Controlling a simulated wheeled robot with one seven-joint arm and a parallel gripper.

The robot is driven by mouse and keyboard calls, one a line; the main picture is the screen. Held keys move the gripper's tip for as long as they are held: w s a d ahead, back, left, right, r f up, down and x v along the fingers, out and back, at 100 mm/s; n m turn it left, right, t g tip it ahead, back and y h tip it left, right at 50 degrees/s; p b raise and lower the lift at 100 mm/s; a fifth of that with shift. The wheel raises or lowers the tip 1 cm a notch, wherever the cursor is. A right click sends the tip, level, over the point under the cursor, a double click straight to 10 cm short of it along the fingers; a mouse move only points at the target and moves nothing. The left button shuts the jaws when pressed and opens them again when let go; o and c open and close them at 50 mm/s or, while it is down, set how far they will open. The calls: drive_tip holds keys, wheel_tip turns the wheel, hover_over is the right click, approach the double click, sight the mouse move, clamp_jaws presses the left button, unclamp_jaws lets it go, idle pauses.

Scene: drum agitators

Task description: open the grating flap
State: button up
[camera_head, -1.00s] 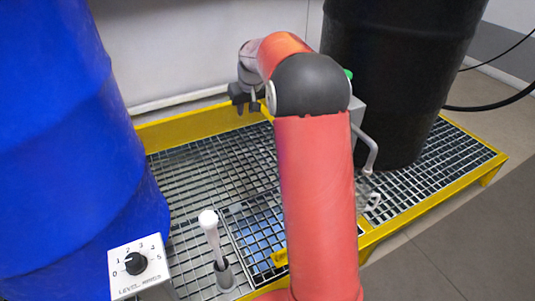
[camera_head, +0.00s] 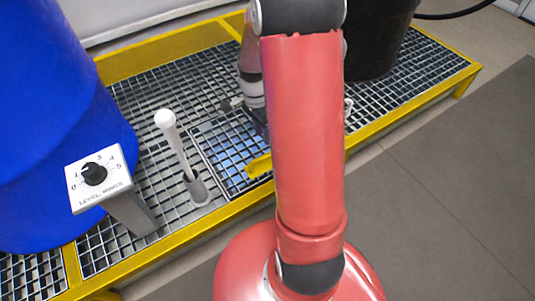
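The grating flap (camera_head: 225,146) is a framed square of grating in the platform floor, with blue showing beneath it. It looks closed and level with the surrounding grating. A yellow handle (camera_head: 259,165) sits at its near right edge. My gripper (camera_head: 238,106) is dark and hangs low over the far edge of the flap, partly hidden behind my red arm. I cannot tell whether its fingers are apart or touching the grating. The flap's right side is hidden by my arm.
A white-knobbed lever (camera_head: 175,140) stands left of the flap. A dial box (camera_head: 98,178) is beside the blue drum (camera_head: 50,110). A black drum (camera_head: 378,40) stands at the back right. Yellow rails (camera_head: 212,218) edge the platform. The grey floor (camera_head: 450,180) at right is clear.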

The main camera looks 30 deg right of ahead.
drive_tip(key=f, duration=0.3)
drive_tip(key=s+f+b, duration=0.1)
drive_tip(key=f, duration=0.3)
drive_tip(key=shift+s+f+b, duration=0.15)
drive_tip(key=shift+s+b, duration=0.05)
drive_tip(key=shift+b, duration=0.1)
clamp_jaws()
